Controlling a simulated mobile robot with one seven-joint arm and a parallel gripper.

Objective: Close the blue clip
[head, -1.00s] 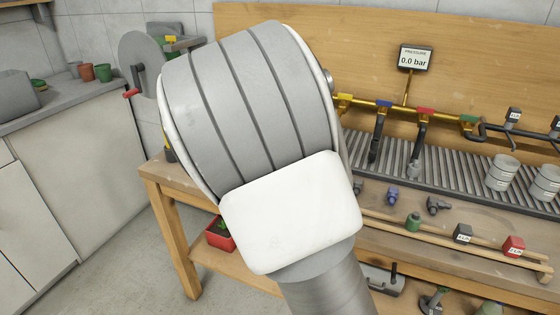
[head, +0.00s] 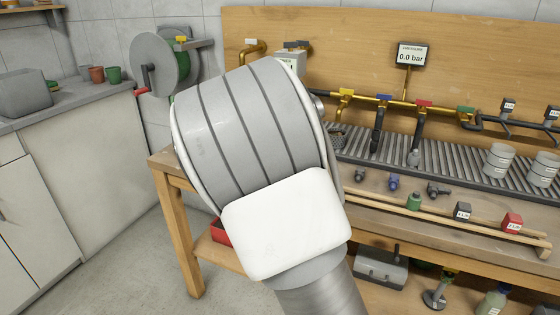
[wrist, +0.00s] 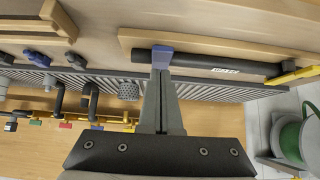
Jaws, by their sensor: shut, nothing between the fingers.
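In the wrist view, a small blue piece, which looks like the blue clip (wrist: 162,57), sits at the near end of a black hose or tube (wrist: 215,68) with a white label. My gripper (wrist: 160,75) is shut and empty, its two fingers together. The fingertips reach right up to the blue piece and partly overlap it in the picture; I cannot tell whether they touch. Whether the clip is open or closed is not clear. In the head view my arm hides the gripper and the clip.
The workbench (head: 465,235) carries a ribbed grey rack (head: 450,157), several small fittings and two grey cylinders. A pipe with coloured valve handles (head: 384,103) runs along the wooden back panel. A gauge (head: 411,55) reads 0.0 bar. A hose reel (head: 160,64) hangs at the left.

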